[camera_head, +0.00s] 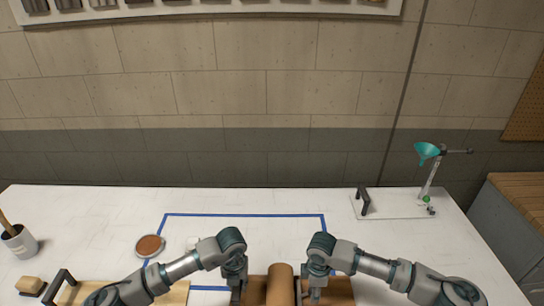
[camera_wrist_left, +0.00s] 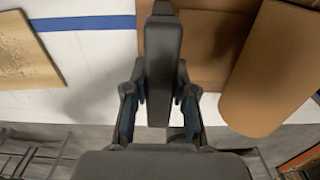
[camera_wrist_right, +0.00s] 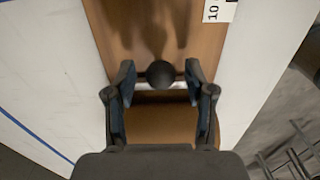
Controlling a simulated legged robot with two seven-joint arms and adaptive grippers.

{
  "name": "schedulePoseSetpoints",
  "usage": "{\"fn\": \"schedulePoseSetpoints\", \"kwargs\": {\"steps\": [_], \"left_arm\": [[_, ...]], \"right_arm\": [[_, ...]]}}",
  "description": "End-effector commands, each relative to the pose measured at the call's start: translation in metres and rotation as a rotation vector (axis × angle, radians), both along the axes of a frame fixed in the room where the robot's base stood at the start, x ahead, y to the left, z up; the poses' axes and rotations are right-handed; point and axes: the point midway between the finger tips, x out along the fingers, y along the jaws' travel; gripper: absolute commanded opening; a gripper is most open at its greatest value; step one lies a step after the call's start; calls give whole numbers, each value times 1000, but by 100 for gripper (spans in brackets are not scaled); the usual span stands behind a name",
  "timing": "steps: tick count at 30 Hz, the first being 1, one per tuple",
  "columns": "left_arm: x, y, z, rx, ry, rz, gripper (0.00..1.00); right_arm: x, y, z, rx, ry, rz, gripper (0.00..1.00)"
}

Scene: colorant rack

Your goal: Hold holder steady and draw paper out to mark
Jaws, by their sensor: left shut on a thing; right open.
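The holder is a brown wooden base (camera_head: 256,291) at the front middle of the table, carrying a roll of brown paper (camera_head: 280,286). The roll also shows at the right in the left wrist view (camera_wrist_left: 275,70). My left gripper (camera_head: 237,290) is shut on a dark upright handle (camera_wrist_left: 163,50) at the holder's left. My right gripper (camera_head: 315,290) is open at the right of the roll. In the right wrist view its fingers straddle a dark round knob (camera_wrist_right: 160,74) above a pale bar; contact is unclear. A white label reading 10 (camera_wrist_right: 213,11) lies beyond it.
Blue tape (camera_head: 245,214) outlines a rectangle on the white table. A round dish (camera_head: 150,246), a cup (camera_head: 20,241), a sponge-like block (camera_head: 30,285) and a board with a black handle (camera_head: 72,294) are at left. A teal funnel stand (camera_head: 427,152) is back right.

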Motion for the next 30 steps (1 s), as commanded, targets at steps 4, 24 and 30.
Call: {"fn": "schedulePoseSetpoints", "kwargs": {"steps": [4,24,30], "left_arm": [[0,0,0,0,0,0,0],[0,0,0,-1,0,0,0],[0,0,0,-1,0,-1,0]], "right_arm": [[0,1,-13,2,0,1,54],[0,0,-19,1,-1,1,0],[0,0,-19,1,-2,0,0]]}}
